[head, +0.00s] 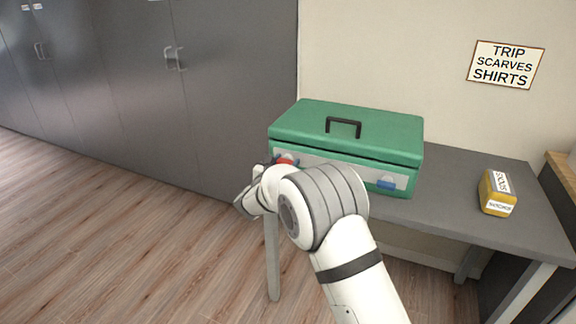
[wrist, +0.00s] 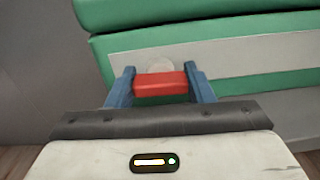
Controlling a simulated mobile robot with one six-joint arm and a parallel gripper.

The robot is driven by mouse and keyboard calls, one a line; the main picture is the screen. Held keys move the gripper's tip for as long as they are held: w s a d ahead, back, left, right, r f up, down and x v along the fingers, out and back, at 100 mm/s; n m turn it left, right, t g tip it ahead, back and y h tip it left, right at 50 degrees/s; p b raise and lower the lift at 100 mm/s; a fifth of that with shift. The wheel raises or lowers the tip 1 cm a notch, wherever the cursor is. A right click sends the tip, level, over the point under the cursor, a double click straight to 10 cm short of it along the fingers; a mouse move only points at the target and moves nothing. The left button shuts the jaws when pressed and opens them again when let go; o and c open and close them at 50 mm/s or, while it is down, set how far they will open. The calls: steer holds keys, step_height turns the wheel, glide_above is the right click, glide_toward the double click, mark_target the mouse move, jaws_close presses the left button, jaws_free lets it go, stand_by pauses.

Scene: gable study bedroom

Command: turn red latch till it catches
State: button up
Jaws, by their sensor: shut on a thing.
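The red latch (wrist: 160,84) is on the front plate of the green suitcase (head: 350,128). In the wrist view it lies level, across the space between the blue fingers. My gripper (wrist: 161,88) is shut on it, one finger at each end. A pale round disc (wrist: 160,65) shows just behind the latch. In the head view the red latch (head: 285,160) is mostly hidden by my gripper and arm. A blue latch (head: 387,184) sits at the right of the same plate. The lid is down, with a dark seam along the front.
The suitcase stands on a grey desk (head: 455,215). A yellow packet marked SOCKS (head: 497,193) lies at its right. A sign reading TRIP SCARVES SHIRTS (head: 505,64) hangs on the wall. Grey cabinets (head: 220,90) stand at the left, with open floor before them.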

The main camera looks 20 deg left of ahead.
steer(key=m+b, duration=0.1)
steer(key=b, duration=0.1)
steer(key=m+b, duration=0.3)
steer(key=b, duration=0.2)
steer(key=shift+s+a+f+m, duration=0.1)
steer(key=shift+a+f+m, duration=0.15)
steer(key=shift+f+m, duration=0.05)
steer(key=m+b, duration=0.5)
steer(key=b, duration=0.2)
steer(key=shift+b, duration=0.35)
steer(key=m, duration=0.1)
steer(key=m+b, duration=0.1)
steer(key=m, duration=0.1)
steer(key=shift+r+m+b, duration=0.25)
steer(key=shift+m+b, duration=0.05)
steer(key=shift+m, duration=0.1)
steer(key=shift+c, duration=0.2)
steer(key=shift+m, duration=1.8)
steer(key=shift+o, duration=0.2)
steer(key=o, duration=0.7)
steer(key=shift+o, duration=1.3)
steer(key=shift+d, duration=0.1)
